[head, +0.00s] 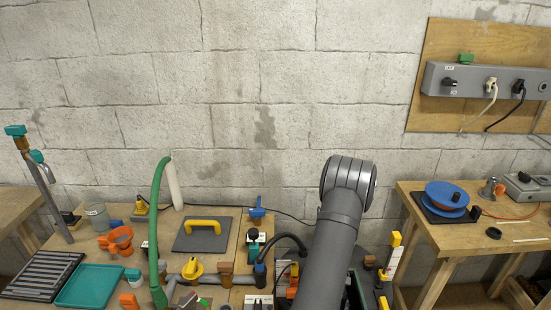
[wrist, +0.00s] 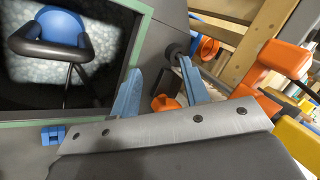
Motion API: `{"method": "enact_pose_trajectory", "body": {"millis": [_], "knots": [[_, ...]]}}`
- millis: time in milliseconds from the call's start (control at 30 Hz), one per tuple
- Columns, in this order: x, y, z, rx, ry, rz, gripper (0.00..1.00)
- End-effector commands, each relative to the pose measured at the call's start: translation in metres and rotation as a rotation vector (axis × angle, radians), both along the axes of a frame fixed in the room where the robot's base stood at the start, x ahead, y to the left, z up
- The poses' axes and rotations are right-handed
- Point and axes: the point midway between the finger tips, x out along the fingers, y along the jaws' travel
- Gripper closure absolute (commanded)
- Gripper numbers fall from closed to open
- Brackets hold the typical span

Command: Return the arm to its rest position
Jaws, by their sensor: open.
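My arm (head: 335,240) rises from the lower middle of the head view. It bends at a large grey joint in front of the block wall. My gripper is out of sight in the head view. In the wrist view my gripper (wrist: 161,90) shows two light blue fingers spread apart. An orange part (wrist: 166,103) shows in the gap between them, and I cannot tell how far beyond the fingertips it is. The fingers do not visibly hold anything.
In the wrist view, a green-rimmed opening (wrist: 138,52) with a blue part (wrist: 62,27) on dark legs lies left; orange (wrist: 272,68) and yellow (wrist: 298,142) parts lie right. In the head view, a cluttered bench (head: 225,221) stands left and a wooden table (head: 460,236) right.

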Motion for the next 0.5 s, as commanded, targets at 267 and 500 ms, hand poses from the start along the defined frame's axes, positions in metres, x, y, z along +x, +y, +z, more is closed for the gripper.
{"method": "enact_pose_trajectory", "body": {"millis": [267,500], "knots": [[0.007,0.007,0.006,-0.015,-0.128,0.283,0.58],[0.015,0.014,0.012,-0.022,-0.231,0.533,0.58]]}}
